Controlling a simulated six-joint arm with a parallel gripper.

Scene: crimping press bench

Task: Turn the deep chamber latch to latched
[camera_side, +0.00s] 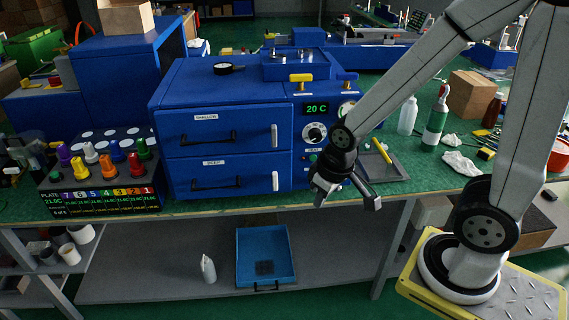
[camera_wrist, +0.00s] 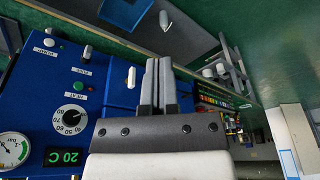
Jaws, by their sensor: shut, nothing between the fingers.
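The deep chamber is the lower drawer (camera_side: 230,173) of the blue machine, with a black handle. Its white latch (camera_side: 275,181) stands upright at the drawer's right end. In the wrist view a white latch (camera_wrist: 131,77), which looks like the same one, shows just left of my fingers, apart from them in the picture. My gripper (camera_wrist: 162,66) is shut and empty. In the side view it hangs in front of the machine's control panel, to the right of the deep latch. My gripper hides part of the drawer fronts in the wrist view.
The shallow drawer's latch (camera_side: 274,136) stands above the deep one. The control panel has a dial (camera_side: 314,133) and a 20 C display (camera_side: 316,109). A blue tray (camera_side: 265,254) and a white bottle (camera_side: 208,268) are on the lower shelf. Knobbed plugs stand left of the machine.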

